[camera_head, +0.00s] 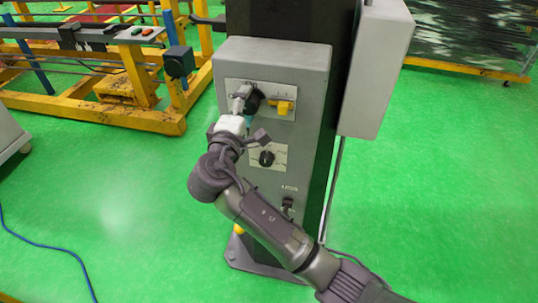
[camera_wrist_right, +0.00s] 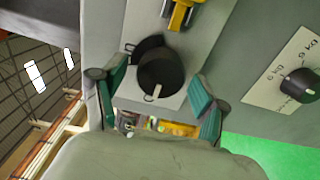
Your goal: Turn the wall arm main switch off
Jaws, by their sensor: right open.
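A grey control box (camera_head: 272,55) is fixed to a dark column. A black rotary switch (camera_head: 254,101) is at its upper left, partly hidden by my right gripper (camera_head: 243,108). In the wrist view the round black switch (camera_wrist_right: 160,72) has a white mark toward the bottom of the picture. My right gripper is open, its two green-padded fingers on either side of the switch with visible gaps; I see no contact. My left gripper is not in view.
A yellow switch (camera_head: 284,106) is right of the black one. A smaller black knob (camera_head: 267,158) sits on a plate below; its plate is marked in the wrist view. A grey cabinet (camera_head: 375,70) stands out at right. Yellow frames (camera_head: 90,112) are at left; green floor is open around.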

